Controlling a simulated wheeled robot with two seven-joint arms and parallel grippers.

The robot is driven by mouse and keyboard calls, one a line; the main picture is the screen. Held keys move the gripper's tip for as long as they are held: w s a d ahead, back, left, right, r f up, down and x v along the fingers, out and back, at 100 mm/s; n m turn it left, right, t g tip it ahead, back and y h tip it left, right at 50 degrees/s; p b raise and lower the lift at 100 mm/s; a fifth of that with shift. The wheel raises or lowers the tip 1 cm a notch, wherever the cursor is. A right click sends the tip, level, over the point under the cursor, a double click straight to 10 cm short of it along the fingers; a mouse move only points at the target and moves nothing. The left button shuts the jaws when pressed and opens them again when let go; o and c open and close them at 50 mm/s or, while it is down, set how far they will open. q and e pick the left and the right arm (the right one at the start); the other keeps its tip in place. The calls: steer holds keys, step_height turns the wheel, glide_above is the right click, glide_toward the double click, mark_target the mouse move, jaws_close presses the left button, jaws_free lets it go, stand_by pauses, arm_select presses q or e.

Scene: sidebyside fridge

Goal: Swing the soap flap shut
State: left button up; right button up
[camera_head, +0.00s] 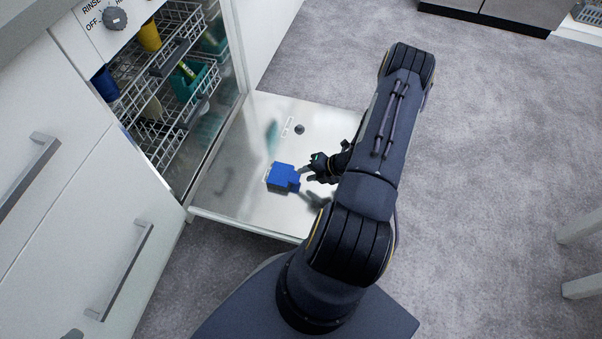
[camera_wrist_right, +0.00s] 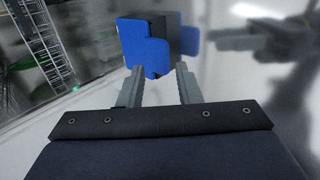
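The soap flap (camera_head: 283,178) is a blue piece standing open on the inner face of the lowered dishwasher door (camera_head: 235,190). My right gripper (camera_head: 306,175) is just right of the flap in the head view. Its two fingers (camera_wrist_right: 158,72) are apart with nothing between them. I cannot tell whether a fingertip touches the flap. My left gripper is not in view.
The dishwasher's wire racks (camera_head: 165,90) hold cups and dishes at the upper left. A dial (camera_head: 114,18) is above them. White cabinets with bar handles (camera_head: 125,270) stand at left. Grey carpet (camera_head: 500,150) is open at right, with white legs (camera_head: 580,228) at the edge.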

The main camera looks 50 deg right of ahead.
steer(key=v, duration=0.3)
steer(key=shift+p, duration=0.35)
